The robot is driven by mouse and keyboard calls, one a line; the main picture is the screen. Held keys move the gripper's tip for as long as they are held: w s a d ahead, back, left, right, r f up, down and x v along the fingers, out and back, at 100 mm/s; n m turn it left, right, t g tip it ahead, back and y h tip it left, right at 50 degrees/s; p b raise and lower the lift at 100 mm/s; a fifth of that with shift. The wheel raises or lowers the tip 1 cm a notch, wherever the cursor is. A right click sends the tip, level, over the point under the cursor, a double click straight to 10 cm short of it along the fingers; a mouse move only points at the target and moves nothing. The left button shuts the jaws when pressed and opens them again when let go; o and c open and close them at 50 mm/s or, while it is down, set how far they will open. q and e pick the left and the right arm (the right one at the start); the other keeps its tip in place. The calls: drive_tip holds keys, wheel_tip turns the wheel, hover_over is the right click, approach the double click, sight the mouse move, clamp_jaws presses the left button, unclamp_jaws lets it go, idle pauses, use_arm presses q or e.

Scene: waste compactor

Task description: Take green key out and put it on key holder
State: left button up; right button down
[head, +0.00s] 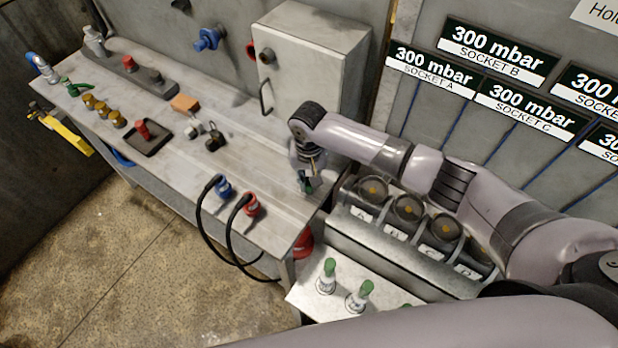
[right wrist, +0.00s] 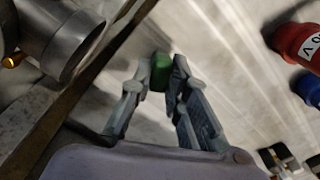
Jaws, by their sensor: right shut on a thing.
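My right gripper (head: 305,178) points down over the right end of the grey bench (head: 270,180), left of the row of sockets. It is shut on a small green piece, apparently the green key (right wrist: 160,72). In the right wrist view it sits between the fingertips (right wrist: 160,75); only its green block-shaped end shows clearly, and the fingers hide part of it. In the head view the gripper mostly covers it. I cannot tell whether it touches the bench. I cannot pick out the key holder for certain. My left gripper is not in view.
A red plug (head: 250,204) and a blue plug (head: 223,188) with black cables stand left of the gripper. The labelled sockets (head: 408,208) are at its right. Green-topped pieces (head: 327,272) stand on a lower surface in front. A grey cabinet (head: 305,75) stands behind.

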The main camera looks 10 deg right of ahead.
drive_tip(key=shift+f, duration=0.1)
idle(0.4)
drive_tip(key=c, duration=1.5)
unclamp_jaws()
drive_tip(key=shift+o, duration=0.2)
drive_tip(key=shift+p, duration=0.3)
drive_tip(key=shift+c, duration=0.4)
wheel_tip(320, 180, up, 5)
drive_tip(key=p, duration=0.5)
drive_tip(key=shift+r, duration=1.05)
